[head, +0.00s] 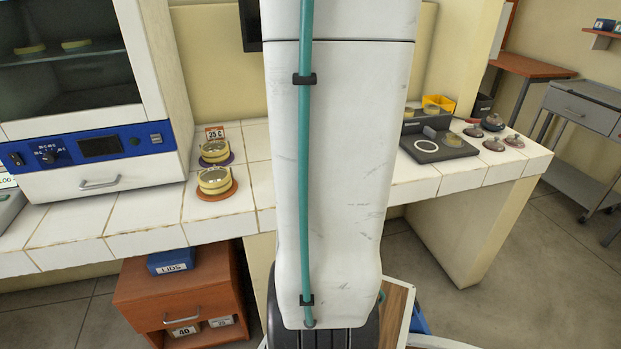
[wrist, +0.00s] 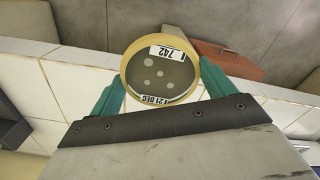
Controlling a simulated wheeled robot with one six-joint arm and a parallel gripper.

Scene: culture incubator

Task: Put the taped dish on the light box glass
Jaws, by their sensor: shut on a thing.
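In the wrist view my gripper (wrist: 162,88) has its two teal fingers on either side of a round dish (wrist: 160,75) and is shut on it. The dish has a pale yellow rim, a grey-brown face with several pale spots, and white strips reading "742" and "21 DEC". It is held above the white tiled bench (wrist: 75,90). In the head view my arm hides the gripper and this dish. A dark flat unit (head: 447,152) with a white ring on its top stands on the bench at right; it looks like the light box.
Stacked yellow-rimmed dishes stand on a purple mat (head: 229,159) and an orange mat (head: 232,190), by a "35 C" sign (head: 215,134). The incubator (head: 90,85) is at left. Several small round items (head: 494,145) lie right of the dark unit, near a yellow bin (head: 440,102).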

